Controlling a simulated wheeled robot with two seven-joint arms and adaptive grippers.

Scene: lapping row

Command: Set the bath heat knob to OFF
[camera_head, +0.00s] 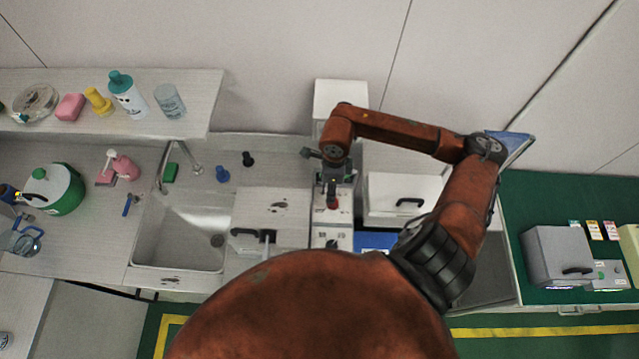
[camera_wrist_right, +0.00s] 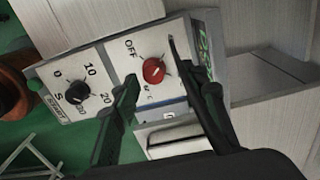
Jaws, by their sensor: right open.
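The red knob (camera_wrist_right: 153,71) is on the white front panel (camera_wrist_right: 120,60) of a control box. The word OFF is printed above and left of it, and smaller marks sit around it. I cannot tell which mark it points at. My right gripper (camera_wrist_right: 152,62) is open, with one dark finger on each side of the red knob in the right wrist view. I cannot tell whether either finger touches it. In the head view the red knob (camera_head: 333,203) shows just below my right gripper (camera_head: 333,184). My left gripper is not in view.
A black timer knob (camera_wrist_right: 76,93) with numbers around it is on the same box, beside the red knob. In the head view, a sink (camera_head: 180,238) lies left of the box and a white lidded box (camera_head: 402,190) stands right of it.

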